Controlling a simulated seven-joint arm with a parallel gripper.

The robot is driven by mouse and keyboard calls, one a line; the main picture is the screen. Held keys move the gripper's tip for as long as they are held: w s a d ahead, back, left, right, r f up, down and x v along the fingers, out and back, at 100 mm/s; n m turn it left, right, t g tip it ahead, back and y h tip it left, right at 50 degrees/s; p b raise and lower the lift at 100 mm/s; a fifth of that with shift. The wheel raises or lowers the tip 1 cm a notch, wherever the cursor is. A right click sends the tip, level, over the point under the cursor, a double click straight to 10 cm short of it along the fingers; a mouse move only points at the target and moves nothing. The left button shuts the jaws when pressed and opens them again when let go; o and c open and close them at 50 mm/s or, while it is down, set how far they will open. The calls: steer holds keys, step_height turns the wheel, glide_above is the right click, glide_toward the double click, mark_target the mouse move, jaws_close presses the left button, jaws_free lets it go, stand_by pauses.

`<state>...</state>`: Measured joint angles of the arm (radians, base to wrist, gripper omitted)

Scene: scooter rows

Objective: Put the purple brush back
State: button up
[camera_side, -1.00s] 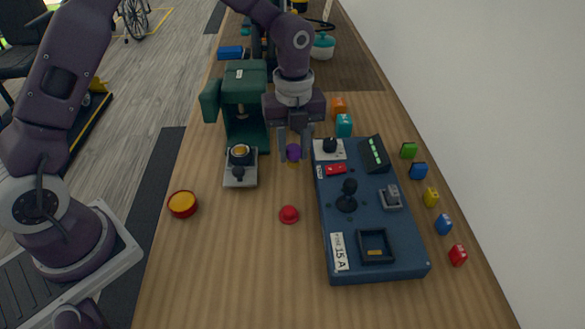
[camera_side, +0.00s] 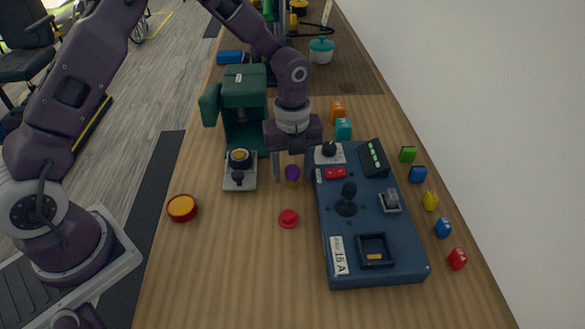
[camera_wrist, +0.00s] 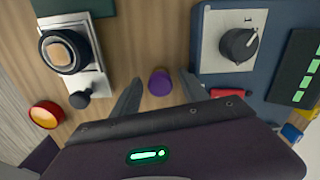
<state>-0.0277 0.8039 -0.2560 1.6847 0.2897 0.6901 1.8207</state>
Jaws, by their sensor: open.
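The purple brush (camera_side: 292,173) shows as a rounded purple top with a yellowish part below it, on or just above the wooden table left of the blue panel. In the wrist view only its round purple top (camera_wrist: 160,82) shows, from above. My gripper (camera_side: 293,181) is open, with one finger on each side of the brush and a gap to the finger on the left. In the wrist view the fingers (camera_wrist: 158,88) also stand apart, just below the purple top in the picture. Whether the brush's lower end touches the table is unclear.
The blue panel (camera_side: 333,225) with knob, joystick and switches stands close on the right. A green machine (camera_side: 244,90) with a grey base stands left. A red button (camera_side: 289,218) and a red-yellow round dish (camera_side: 182,208) lie in front. Small coloured blocks line the right edge.

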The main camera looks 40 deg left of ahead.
mark_target(292, 168)
step_height(292, 168, up, 12)
steer(key=s+a+r+n+t, duration=0.2)
steer(key=s+a+r+n, duration=0.1)
steer(key=s+r+n, duration=0.75)
steer(key=s+a+n+t, duration=0.2)
steer(key=s+n+t, duration=0.1)
steer(key=s+n, duration=1.1)
steer(key=shift+s+a+r+n+t, duration=0.15)
steer(key=shift+s+r+n+t, duration=0.2)
steer(key=shift+s, duration=0.55)
